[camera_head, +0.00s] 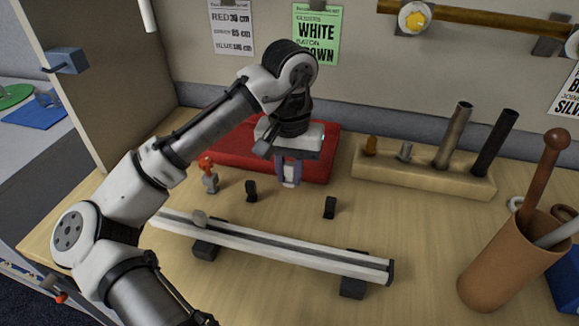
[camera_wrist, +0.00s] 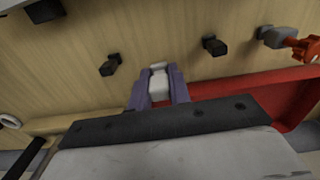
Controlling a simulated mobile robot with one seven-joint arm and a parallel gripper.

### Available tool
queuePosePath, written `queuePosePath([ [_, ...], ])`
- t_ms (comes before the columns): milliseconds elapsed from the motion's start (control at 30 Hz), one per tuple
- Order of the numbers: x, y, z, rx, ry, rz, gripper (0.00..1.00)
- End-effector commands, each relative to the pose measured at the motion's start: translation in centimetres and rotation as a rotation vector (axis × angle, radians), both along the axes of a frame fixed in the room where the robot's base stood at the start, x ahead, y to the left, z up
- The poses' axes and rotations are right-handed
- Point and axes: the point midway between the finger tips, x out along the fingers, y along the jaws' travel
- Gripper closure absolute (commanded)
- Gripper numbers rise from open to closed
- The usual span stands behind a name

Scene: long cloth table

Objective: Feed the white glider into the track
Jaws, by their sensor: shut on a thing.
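My gripper (camera_head: 290,172) hangs pointing down over the front edge of the red tray and is shut on the white glider (camera_head: 290,178). In the wrist view the glider (camera_wrist: 158,85) sits between the two purple fingers (camera_wrist: 158,84). The track (camera_head: 290,251) is a long pale rail with a dark slot, lying on black supports in front of the gripper. It slants from upper left to lower right and has a dark cap at its right end. The glider is apart from the track.
A red tray (camera_head: 225,155) lies behind the gripper. Two small black blocks (camera_head: 251,190) (camera_head: 330,207) and a grey clamp with an orange knob (camera_head: 209,178) stand between tray and track. A wooden rack (camera_head: 430,178) and brown cup (camera_head: 505,265) are at right.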

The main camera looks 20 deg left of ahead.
Motion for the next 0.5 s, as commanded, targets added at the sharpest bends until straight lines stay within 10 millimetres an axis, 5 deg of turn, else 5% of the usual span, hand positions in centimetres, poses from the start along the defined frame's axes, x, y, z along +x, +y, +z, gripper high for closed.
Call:
queuePosePath([
  [500, 0.0, 0.0, -2.8, 0.0, 0.001, -0.001, 1.0],
])
